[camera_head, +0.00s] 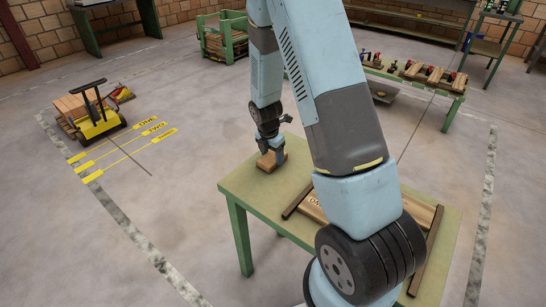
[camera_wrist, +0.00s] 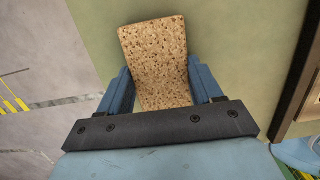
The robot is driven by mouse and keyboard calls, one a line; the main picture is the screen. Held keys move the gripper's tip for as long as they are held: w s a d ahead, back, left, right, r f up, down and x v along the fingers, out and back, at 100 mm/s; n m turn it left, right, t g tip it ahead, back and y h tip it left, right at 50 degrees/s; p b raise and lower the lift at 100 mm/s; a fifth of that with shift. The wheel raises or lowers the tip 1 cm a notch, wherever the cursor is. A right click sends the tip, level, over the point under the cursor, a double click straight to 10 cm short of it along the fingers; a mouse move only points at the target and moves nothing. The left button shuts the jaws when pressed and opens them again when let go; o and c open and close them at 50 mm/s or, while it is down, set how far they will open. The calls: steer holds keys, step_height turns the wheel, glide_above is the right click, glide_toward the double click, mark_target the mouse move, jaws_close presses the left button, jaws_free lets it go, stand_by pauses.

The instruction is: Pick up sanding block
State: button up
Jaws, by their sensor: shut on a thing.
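The sanding block (camera_wrist: 155,50) is a tan, speckled, cork-like block between my gripper's two blue fingers in the wrist view. In the head view the sanding block (camera_head: 266,163) is at the far left part of the green table (camera_head: 240,185). My gripper (camera_head: 271,155) points down at it and is shut on it. The fingers (camera_wrist: 165,88) are against its two sides. I cannot tell whether the block rests on the table or is just above it. My arm hides part of the table.
A wooden board with dark side rails (camera_head: 425,255) lies on the table's right part. A yellow pallet truck (camera_head: 98,122) stands at the left by yellow floor labels. A green crate (camera_head: 222,40) and a bench with clamps (camera_head: 440,82) stand behind.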

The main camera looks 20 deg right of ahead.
steer(key=shift+r, duration=0.5)
steer(key=s+d+r, duration=0.7)
steer(key=s+r, duration=0.4)
steer(key=s, duration=0.1)
steer(key=shift+r, duration=0.35)
steer(key=shift+s, duration=0.1)
steer(key=o, duration=0.4)
steer(key=shift+c, duration=1.4)
